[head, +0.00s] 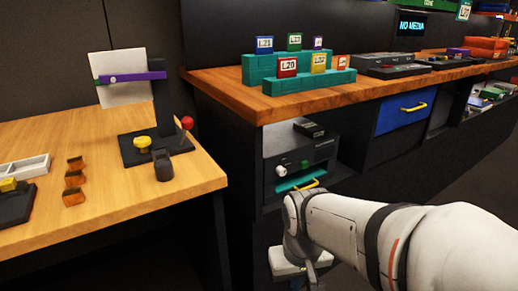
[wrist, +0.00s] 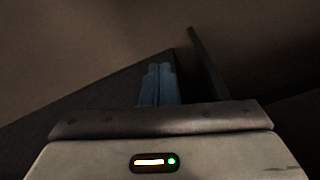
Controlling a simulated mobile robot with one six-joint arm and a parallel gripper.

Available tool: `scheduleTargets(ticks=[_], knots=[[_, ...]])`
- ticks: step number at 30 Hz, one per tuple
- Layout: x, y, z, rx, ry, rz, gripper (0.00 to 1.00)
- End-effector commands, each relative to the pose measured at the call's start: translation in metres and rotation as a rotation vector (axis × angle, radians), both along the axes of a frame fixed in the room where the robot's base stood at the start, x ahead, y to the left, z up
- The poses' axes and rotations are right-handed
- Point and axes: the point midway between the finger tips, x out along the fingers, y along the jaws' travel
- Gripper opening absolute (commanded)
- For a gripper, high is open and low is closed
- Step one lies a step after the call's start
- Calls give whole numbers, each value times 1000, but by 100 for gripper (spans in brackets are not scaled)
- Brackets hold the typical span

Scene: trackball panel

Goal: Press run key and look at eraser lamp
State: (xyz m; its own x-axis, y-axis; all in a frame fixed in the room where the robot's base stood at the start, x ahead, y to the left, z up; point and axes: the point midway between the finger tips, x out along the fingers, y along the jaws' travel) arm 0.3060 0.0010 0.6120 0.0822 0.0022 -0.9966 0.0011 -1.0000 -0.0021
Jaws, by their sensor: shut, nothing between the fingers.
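No key marked run and no lamp marked eraser can be made out. A grey-and-black machine (head: 270,148) sits in an open bay under the wooden counter, with a pale round knob (head: 281,169), a teal slot and a yellow handle (head: 311,184) low on its front. I cannot tell whether it carries the key or the lamp. My gripper's blue-grey fingers (wrist: 158,70) are together and empty in the wrist view, pointing at dark, plain surfaces. In the head view my arm reaches in from the right, with its wrist low in front of the bay, apart from the machine.
The counter (head: 225,82) carries labelled blocks on teal steps (head: 310,82) and dark flat devices (head: 390,66). A blue drawer (head: 405,110) is below. The left table (head: 110,205) holds a stand with a white plate (head: 122,80), a yellow knob, a red ball and small orange blocks.

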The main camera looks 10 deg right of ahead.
Motion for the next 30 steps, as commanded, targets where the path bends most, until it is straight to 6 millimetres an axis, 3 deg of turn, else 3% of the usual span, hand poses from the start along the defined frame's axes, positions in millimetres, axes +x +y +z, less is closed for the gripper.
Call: scheduleTargets(ticks=[7,14,20,24,30], knots=[[20,-1,4,55,-38,129,0],[73,-16,18,122,-208,425,0],[124,-49,34,67,-407,678,0],[156,-85,46,-44,-537,837,0],[187,-140,60,-249,-649,1011,0]])
